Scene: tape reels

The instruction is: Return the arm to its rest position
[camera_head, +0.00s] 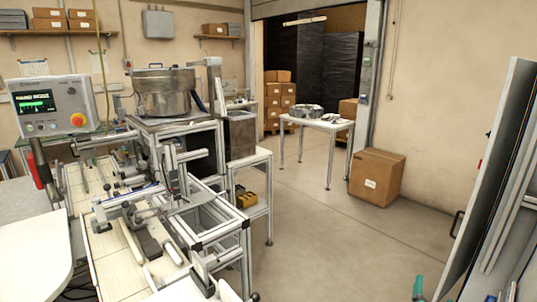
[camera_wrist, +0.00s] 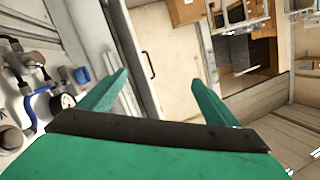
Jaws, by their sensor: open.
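My gripper (camera_wrist: 162,50) shows in the wrist view as two teal fingers spread wide apart, with a dark strip across their base. Nothing is between the fingers; a pale wall and a door with a dark handle lie beyond them. In the head view only a small teal piece (camera_head: 418,288), likely part of my gripper, shows at the bottom edge, right of centre. The rest of my arm is out of the head view.
A tall open panel or door (camera_head: 490,190) stands at the right. The machine frame (camera_head: 195,230) with a control screen (camera_head: 40,103) fills the left. A cardboard box (camera_head: 376,176) stands on the floor beside a small white table (camera_head: 318,122). The middle floor is clear.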

